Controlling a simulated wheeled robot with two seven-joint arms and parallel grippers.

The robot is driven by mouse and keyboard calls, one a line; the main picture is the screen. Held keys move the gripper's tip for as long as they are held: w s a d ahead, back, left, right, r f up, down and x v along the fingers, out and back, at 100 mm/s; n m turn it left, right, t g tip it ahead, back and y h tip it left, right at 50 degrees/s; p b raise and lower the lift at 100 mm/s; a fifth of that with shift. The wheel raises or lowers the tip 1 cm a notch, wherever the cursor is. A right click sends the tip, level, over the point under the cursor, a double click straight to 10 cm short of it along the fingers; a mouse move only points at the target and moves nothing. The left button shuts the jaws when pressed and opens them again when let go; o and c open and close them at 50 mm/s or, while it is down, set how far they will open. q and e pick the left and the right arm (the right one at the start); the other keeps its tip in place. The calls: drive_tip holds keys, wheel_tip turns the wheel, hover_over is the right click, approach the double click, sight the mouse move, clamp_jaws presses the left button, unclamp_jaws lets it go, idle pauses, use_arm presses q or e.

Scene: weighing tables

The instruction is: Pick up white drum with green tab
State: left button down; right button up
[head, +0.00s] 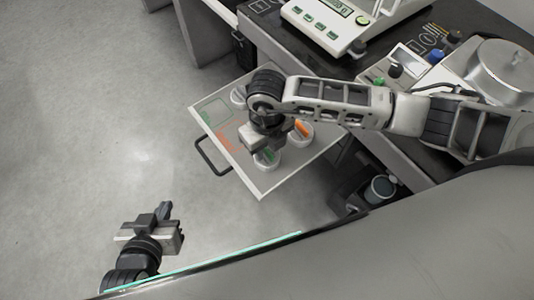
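A white drum with a green tab (267,160) stands on the pulled-out white tray (262,188), near its front corner. My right gripper (266,139) is right over this drum and hides part of it. I cannot tell whether its fingers touch the drum or how far apart they are. A white drum with an orange tab (301,132) stands to the right of the gripper. My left gripper (152,236) is low at the left, over the floor, far from the drums.
The tray has a dark handle (211,158) and printed green and orange marks at its left. A scale with a green display (335,15) stands on the dark bench behind. A steel pan (503,65) is at the far right. The floor at left is clear.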

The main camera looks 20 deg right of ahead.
drive_tip(key=shift+f, duration=0.15)
clamp_jaws()
